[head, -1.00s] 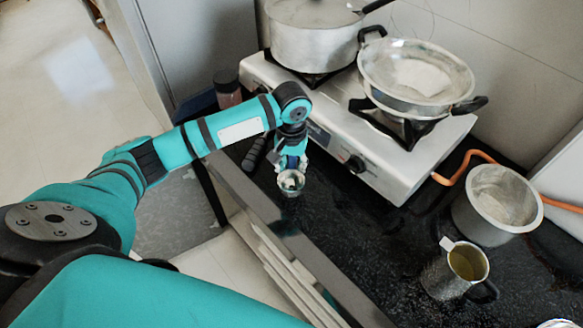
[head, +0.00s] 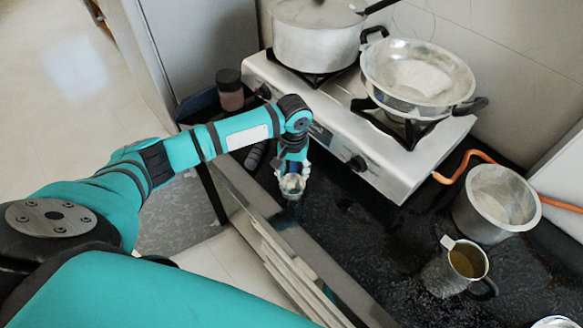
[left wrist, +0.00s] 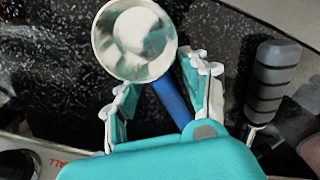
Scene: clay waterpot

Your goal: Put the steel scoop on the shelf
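The steel scoop (head: 292,185) is on the black counter near its front edge, below my left gripper (head: 292,172). In the left wrist view its round shiny bowl (left wrist: 134,40) lies beyond the fingertips. Its blue handle (left wrist: 172,102) runs back between the two fingers, nearer the right one, and its end is hidden by the palm. The fingers of my left gripper (left wrist: 160,85) are spread apart, with a visible gap beside the handle. My right gripper is not in view. I cannot make out a shelf for certain.
A black ribbed handle (left wrist: 275,80) lies close to the right finger. A steel stove (head: 375,160) bears a pot (head: 315,45) and a pan (head: 416,78). A steel container (head: 495,205) and a mug (head: 455,268) stand at the right. A dark jar (head: 230,90) stands behind my arm.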

